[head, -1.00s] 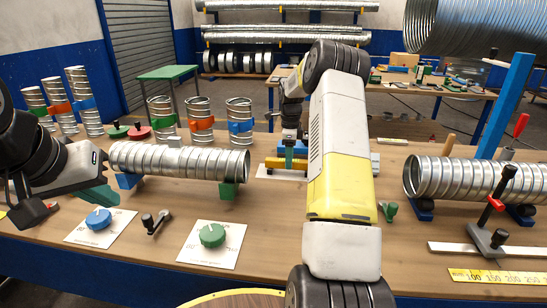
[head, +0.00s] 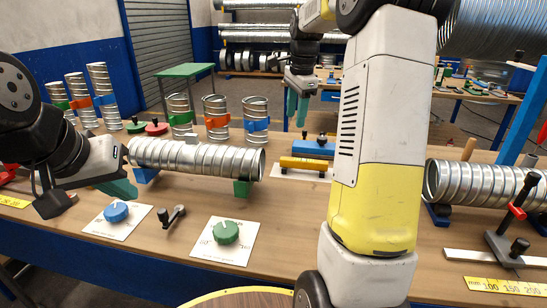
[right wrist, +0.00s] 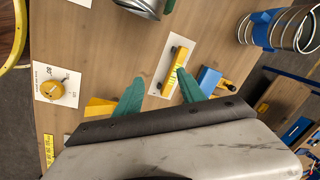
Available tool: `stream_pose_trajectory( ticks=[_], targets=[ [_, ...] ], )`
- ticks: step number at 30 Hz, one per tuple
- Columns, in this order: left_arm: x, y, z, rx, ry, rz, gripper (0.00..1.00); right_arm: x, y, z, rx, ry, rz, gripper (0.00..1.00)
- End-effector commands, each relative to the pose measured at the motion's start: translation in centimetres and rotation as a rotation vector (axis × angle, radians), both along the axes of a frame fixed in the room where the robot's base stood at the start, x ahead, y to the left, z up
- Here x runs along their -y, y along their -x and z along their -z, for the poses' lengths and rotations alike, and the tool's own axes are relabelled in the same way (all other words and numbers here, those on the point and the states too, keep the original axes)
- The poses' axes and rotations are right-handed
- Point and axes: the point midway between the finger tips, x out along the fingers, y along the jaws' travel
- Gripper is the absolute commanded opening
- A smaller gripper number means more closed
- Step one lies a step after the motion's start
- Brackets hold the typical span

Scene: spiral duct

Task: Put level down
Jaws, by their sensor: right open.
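The yellow level (head: 303,163) lies flat on a white card (head: 283,173) at the middle of the bench, behind the spiral duct's right end. The right wrist view shows the level (right wrist: 173,72) on its card, apart from the fingers. My right gripper (head: 297,110) is open and empty, raised above and behind the level. Its two green fingers (right wrist: 160,78) are spread in the wrist view. My left gripper (head: 118,187) is at the left end of the horizontal spiral duct (head: 195,158); its finger gap is hidden.
A blue block with black knobs (head: 312,147) sits just behind the level. Upright ducts (head: 215,118) stand at the back. Blue (head: 116,211) and green (head: 225,232) dials are at the front. Another duct (head: 470,184) lies right, beside a red-handled clamp (head: 515,212).

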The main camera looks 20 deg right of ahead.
Motion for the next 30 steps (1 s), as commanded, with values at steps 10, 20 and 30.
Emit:
stream_pose_trajectory(
  ticks=[10, 20, 30],
  targets=[
    [0.0, 0.0, 0.0, 0.000, 0.000, 0.000, 0.00, -7.8, 15.9, -4.7, 0.261, 0.146, -0.787, 0.47],
    [0.0, 0.0, 0.0, 0.000, 0.000, 0.000, 0.00, -11.7, 26.8, -1.2, 0.445, 0.336, -1.316, 0.47],
    [0.0, 0.0, 0.0, 0.000, 0.000, 0.000, 0.00, -12.2, 28.1, -0.2, 0.470, 0.374, -1.397, 0.47]
  ],
)
